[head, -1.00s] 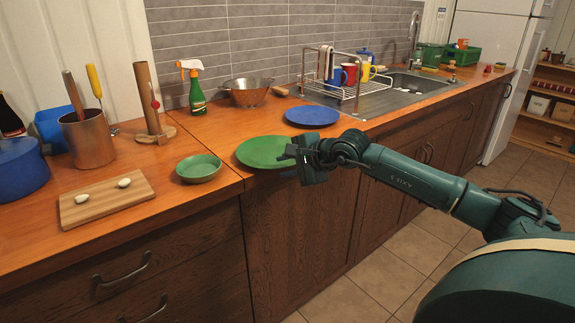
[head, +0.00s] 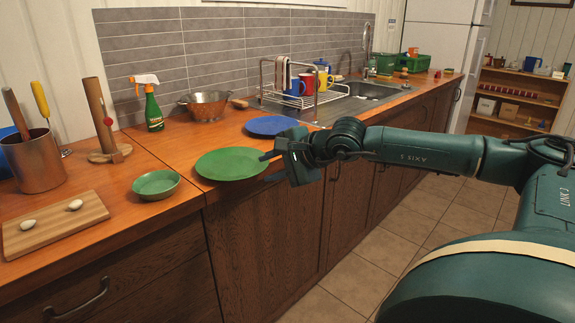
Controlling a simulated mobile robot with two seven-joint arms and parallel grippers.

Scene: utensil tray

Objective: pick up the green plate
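The green plate (head: 230,164) lies on the wooden counter close to its front edge, between the green bowl and the blue plate. My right gripper (head: 267,167) is at the plate's right rim, coming in from the right over the counter's front edge. Its fingers point left and look apart, one near the top of the rim and one lower. I cannot tell whether they touch the plate. My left gripper is not in view.
A green bowl (head: 156,184) stands left of the plate, and a blue plate (head: 271,125) lies behind it to the right. A colander (head: 204,105), a spray bottle (head: 153,108) and a dish rack (head: 305,98) stand further back. A cutting board (head: 52,229) is at the left.

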